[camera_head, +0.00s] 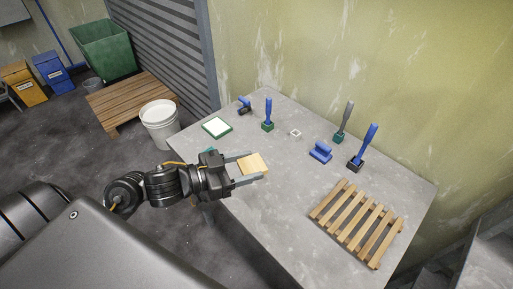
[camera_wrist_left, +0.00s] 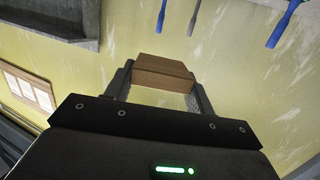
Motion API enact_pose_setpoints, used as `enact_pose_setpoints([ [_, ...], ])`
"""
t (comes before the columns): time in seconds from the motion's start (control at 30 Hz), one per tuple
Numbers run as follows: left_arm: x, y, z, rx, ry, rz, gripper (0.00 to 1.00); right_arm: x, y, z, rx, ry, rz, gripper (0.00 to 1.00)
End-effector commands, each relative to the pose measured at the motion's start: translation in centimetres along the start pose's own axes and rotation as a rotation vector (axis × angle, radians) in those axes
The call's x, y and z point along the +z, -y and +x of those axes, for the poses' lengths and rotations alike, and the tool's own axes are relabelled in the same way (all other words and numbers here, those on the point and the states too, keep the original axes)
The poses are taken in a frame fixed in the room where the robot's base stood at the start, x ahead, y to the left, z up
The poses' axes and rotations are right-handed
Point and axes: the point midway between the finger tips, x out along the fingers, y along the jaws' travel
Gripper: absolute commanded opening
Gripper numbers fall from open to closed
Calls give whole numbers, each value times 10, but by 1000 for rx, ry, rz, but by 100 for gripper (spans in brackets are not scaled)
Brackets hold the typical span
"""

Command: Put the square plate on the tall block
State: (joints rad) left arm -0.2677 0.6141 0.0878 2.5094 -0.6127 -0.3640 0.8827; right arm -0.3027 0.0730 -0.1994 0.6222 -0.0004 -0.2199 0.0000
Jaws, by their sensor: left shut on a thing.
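My left gripper (camera_head: 249,168) reaches in over the near left part of the table. In the left wrist view the piece (camera_wrist_left: 165,72) shows as a brown block between the fingers (camera_wrist_left: 164,88), with two faces visible. I cannot tell whether it touches the table. A teal thing (camera_head: 210,151) is mostly hidden behind the gripper. I cannot make out the tall block for certain. My right gripper is not in view.
A green-edged white square (camera_head: 217,127) lies at the table's left. Along the back are a green-based brush (camera_head: 268,116), a white ring (camera_head: 295,133), a blue handled block (camera_head: 320,151) and a black-based brush (camera_head: 362,151). A slatted rack (camera_head: 356,223) lies right. The middle is clear.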

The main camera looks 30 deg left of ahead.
Motion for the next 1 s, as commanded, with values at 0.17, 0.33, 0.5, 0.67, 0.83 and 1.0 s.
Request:
enact_pose_setpoints([
  [0.17, 0, 0, 0, 4, 1, 1, 32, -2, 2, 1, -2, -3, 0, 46],
  [0.33, 14, 17, 11, 2, -2, 7, 32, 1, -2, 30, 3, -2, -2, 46],
  [0.5, 19, 53, 31, -2, 2, -5, 32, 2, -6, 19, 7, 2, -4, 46],
  [0.67, 38, 86, 53, 0, 3, -7, 32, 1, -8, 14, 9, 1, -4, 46],
  [0.83, 66, 107, 69, 1, 2, -5, 32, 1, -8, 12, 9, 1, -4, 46],
  [1.0, 80, 117, 76, 2, 2, 0, 32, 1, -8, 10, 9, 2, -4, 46],
])
